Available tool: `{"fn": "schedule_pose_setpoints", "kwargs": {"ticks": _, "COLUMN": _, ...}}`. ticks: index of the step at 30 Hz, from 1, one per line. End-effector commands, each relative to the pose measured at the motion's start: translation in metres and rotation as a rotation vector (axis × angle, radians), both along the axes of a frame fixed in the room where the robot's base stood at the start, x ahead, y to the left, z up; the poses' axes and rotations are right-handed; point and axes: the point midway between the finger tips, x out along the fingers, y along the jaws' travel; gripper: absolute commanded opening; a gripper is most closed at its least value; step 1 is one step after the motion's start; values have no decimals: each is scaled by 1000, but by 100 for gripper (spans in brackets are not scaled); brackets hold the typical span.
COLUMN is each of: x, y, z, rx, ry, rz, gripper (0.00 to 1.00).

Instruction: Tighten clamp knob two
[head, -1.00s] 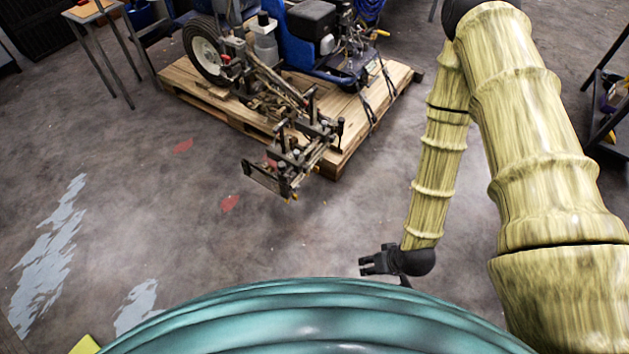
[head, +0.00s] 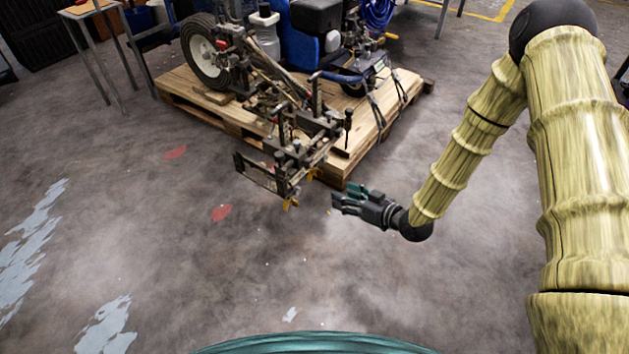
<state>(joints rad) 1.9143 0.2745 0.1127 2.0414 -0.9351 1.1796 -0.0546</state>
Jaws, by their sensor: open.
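The line striper (head: 318,42) stands on a wooden pallet in the head view. Its clamp assembly (head: 290,150) reaches out over the pallet's front corner, with several dark upright posts or knobs. Small yellow knobs (head: 290,203) show at its lower front end. I cannot tell which one is clamp knob two. My gripper (head: 338,201) is open and empty, just right of the clamp's front end, its fingers pointing left towards it. A gap shows between the fingers and the clamp in this view.
The pallet (head: 205,108) is close beyond my gripper. A small table (head: 90,8) stands at the back left. Red marks (head: 221,213) and pale paint patches (head: 108,325) lie flat on the floor. The floor at left and in front is clear.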

Motion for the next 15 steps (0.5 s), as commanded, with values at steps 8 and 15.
{"fn": "schedule_pose_setpoints", "kwargs": {"ticks": 8, "x": 40, "y": 3, "z": -6, "rx": 79, "ry": -222, "rz": 103, "gripper": 53}}
{"fn": "schedule_pose_setpoints", "kwargs": {"ticks": 15, "x": 52, "y": 4, "z": 3, "rx": 111, "ry": -318, "rz": 154, "gripper": 53}}
